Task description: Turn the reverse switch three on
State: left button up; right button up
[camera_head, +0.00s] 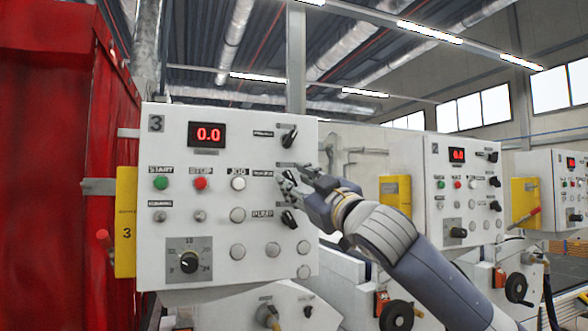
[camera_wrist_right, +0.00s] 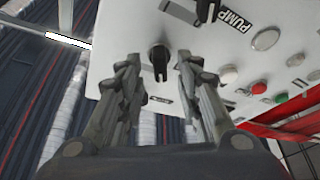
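The panel marked 3 (camera_head: 220,240) is a white box with a red 0.0 display. Down its right side are three black rotary switches: an upper one (camera_head: 289,137), a middle one (camera_head: 288,180) partly hidden by my gripper, and a lower one (camera_head: 289,217) beside the PUMP label. The small labels by the upper two are not readable. My right gripper (camera_head: 302,176) is at the middle switch. In the right wrist view its open fingers (camera_wrist_right: 157,64) stand on either side of a black switch (camera_wrist_right: 158,60), with gaps visible on both sides. My left gripper is out of view.
Green and red buttons (camera_head: 200,183) and a dial (camera_head: 190,262) are on the same panel. A red curtain-like surface (camera_head: 60,150) stands at the left. More white panels (camera_head: 462,195) with switches stand to the right, behind my right arm.

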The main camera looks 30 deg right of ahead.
jog(key=shift+w+r, duration=0.25)
jog(key=shift+w, duration=0.35)
jog(key=shift+w+d+f, duration=0.1)
jog(key=shift+w, duration=0.15)
jog(key=shift+s, duration=0.15)
grip_shut()
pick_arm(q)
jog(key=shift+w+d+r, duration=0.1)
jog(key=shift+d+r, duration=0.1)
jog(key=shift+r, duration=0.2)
